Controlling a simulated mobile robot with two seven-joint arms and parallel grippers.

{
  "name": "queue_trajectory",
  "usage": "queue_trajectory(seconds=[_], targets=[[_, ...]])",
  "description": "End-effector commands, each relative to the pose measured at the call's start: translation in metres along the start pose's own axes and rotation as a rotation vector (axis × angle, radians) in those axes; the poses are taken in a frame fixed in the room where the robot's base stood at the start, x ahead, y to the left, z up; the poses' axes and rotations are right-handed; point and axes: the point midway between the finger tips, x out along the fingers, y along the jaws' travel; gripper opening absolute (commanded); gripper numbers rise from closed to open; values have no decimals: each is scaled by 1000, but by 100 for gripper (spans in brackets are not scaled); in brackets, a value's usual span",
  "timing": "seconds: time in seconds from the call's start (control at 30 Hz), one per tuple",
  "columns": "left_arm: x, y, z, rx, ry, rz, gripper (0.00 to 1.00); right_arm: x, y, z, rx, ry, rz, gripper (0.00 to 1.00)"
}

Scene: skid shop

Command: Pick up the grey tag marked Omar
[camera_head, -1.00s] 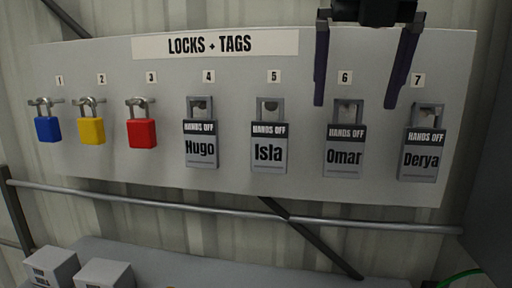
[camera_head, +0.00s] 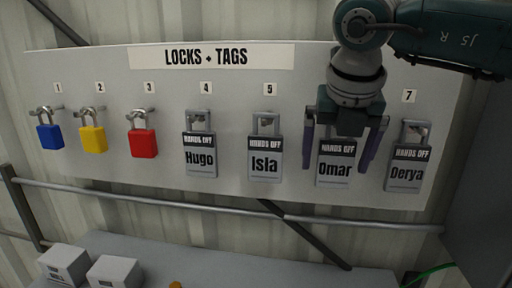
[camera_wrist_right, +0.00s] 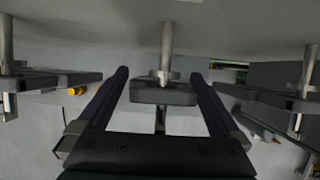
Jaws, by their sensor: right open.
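The grey tag marked Omar (camera_head: 334,172) hangs under position 6 on the board, and its upper part is hidden behind my right gripper. My right gripper (camera_head: 338,166) is open and points down, with one finger on each side of the tag. In the right wrist view, the tag's top edge (camera_wrist_right: 163,95) and its peg lie between the two open fingers (camera_wrist_right: 165,80). I cannot tell whether either finger touches it. My left gripper is not in view.
The tag Isla (camera_head: 265,163) hangs to the left and the tag Derya (camera_head: 406,174) close to the right. The tag Hugo (camera_head: 200,160) and blue, yellow and red padlocks hang farther left. A rail (camera_head: 200,203) runs below the board (camera_head: 100,180).

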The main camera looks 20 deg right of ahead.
Motion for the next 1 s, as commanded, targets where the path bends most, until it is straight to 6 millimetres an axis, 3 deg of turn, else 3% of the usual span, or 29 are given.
queue_trajectory(seconds=[0.07,0.77,1.0], targets=[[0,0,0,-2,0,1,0,0,0,0,0,0,0,99],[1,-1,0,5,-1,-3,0,0,0,0,0,0,0,20],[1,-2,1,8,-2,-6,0,0,0,0,0,0,1,18]])
